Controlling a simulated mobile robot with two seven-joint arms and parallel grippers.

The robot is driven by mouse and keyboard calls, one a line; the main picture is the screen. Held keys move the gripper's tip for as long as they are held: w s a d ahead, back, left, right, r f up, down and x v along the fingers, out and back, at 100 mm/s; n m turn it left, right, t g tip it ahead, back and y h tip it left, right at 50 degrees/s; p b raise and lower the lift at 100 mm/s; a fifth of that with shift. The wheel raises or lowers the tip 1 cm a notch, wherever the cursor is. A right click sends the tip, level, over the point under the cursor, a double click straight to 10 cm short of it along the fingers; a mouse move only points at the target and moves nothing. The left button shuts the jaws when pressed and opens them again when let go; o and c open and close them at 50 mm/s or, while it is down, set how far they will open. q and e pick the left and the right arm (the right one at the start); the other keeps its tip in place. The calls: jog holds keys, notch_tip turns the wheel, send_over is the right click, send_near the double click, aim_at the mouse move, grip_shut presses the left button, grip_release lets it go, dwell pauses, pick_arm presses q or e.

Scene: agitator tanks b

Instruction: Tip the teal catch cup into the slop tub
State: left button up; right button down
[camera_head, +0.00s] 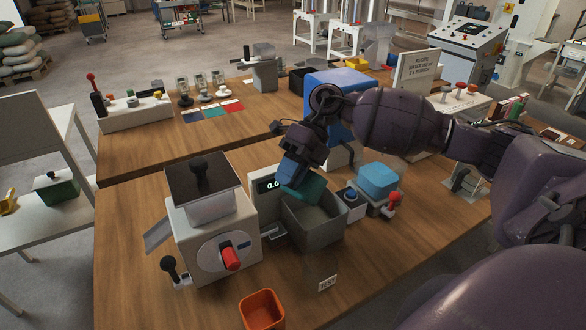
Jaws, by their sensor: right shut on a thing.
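My right gripper (297,172) comes in from the right and is shut on the teal catch cup (310,188). The cup is at the back of the grey slop tub's (322,236) opening, over or just inside the rim. It looks tilted, but the gripper covers much of it, so its mouth and contents do not show. The tub stands on the wooden table in front of a scale display. I see no liquid in the tub. My left gripper is not in view.
A white machine (213,240) with a hopper and red knob stands left of the tub. A blue-topped device (377,182) with a red-knobbed lever stands to the right. An orange cup (262,310) sits at the front. The table's front right is mostly clear.

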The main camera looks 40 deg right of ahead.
jog(key=shift+s+a+f+t+h, duration=0.1)
jog(key=shift+a+f+t+h, duration=0.25)
jog(key=shift+h, duration=0.45)
jog(key=h, duration=0.1)
jog(key=f+h, duration=0.1)
jog(key=shift+s+a+f+t+h, duration=0.1)
jog(key=shift+a+f+t+h, duration=0.2)
jog(key=shift+a+t, duration=0.1)
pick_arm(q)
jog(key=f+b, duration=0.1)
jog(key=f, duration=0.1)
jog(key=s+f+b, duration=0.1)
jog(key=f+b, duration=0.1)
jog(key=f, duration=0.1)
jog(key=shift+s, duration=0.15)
pick_arm(e)
notch_tip(320, 180, down, 4)
jog(key=h, duration=0.1)
jog(key=t+h, duration=0.1)
jog(key=h, duration=0.3)
jog(key=shift+d+f+t, duration=0.15)
jog(key=shift+f+t, duration=0.1)
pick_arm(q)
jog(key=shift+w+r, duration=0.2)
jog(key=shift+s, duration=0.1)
